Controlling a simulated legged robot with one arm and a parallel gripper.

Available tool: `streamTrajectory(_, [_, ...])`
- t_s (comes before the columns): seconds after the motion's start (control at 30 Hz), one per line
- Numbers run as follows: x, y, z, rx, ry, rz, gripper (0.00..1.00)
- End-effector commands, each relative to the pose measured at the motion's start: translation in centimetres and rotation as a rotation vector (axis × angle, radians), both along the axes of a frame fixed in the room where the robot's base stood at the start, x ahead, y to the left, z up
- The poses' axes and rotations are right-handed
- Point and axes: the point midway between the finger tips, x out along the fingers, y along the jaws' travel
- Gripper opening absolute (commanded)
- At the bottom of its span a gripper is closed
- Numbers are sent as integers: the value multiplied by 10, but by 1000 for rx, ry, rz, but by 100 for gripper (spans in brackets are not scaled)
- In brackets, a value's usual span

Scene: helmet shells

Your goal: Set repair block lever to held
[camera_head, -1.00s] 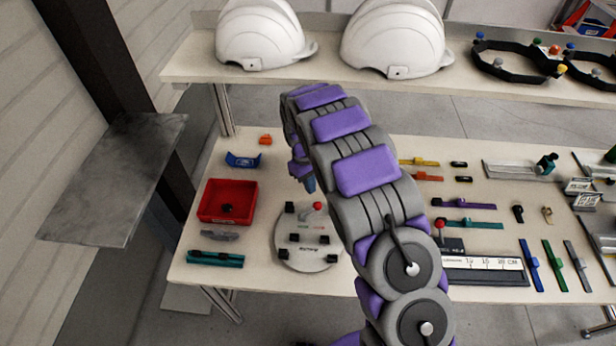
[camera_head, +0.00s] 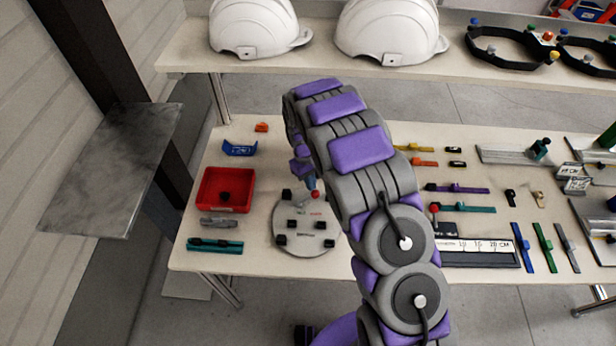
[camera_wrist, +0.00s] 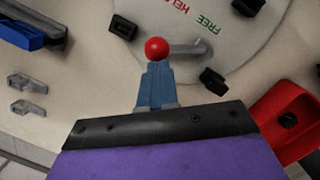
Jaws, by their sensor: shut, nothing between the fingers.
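The repair block (camera_head: 306,250) is a round pale plate with several black blocks on it, on the bench left of my arm. Its lever (camera_wrist: 185,50) is a short grey bar with a red ball knob (camera_wrist: 157,48), which also shows at the plate's far edge in the head view (camera_head: 315,194). Red HELD lettering (camera_wrist: 178,4), partly cut off, and green FREE lettering (camera_wrist: 209,21) are printed beside the lever. My gripper (camera_wrist: 156,70) is shut and empty, its blue fingertips right at the ball. I cannot tell whether they touch it.
A red bin (camera_head: 225,190) stands left of the plate, with a grey part (camera_head: 220,222) and a teal tool (camera_head: 215,245) in front of it. Several tools and a ruler plate (camera_head: 480,252) lie to the right. White helmets (camera_head: 258,28) sit on the raised shelf (camera_head: 320,78) behind.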

Motion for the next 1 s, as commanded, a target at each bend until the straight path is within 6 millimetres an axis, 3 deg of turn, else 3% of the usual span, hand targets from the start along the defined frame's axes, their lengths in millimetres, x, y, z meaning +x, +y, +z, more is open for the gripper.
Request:
streamTrajectory(0.47, [-6,-7,-3,-7,22,-1,0])
streamTrajectory(0.67, [-3,-3,23,-5,14,-1,0])
streamTrajectory(1.0, [3,7,84,-6,4,-3,0])
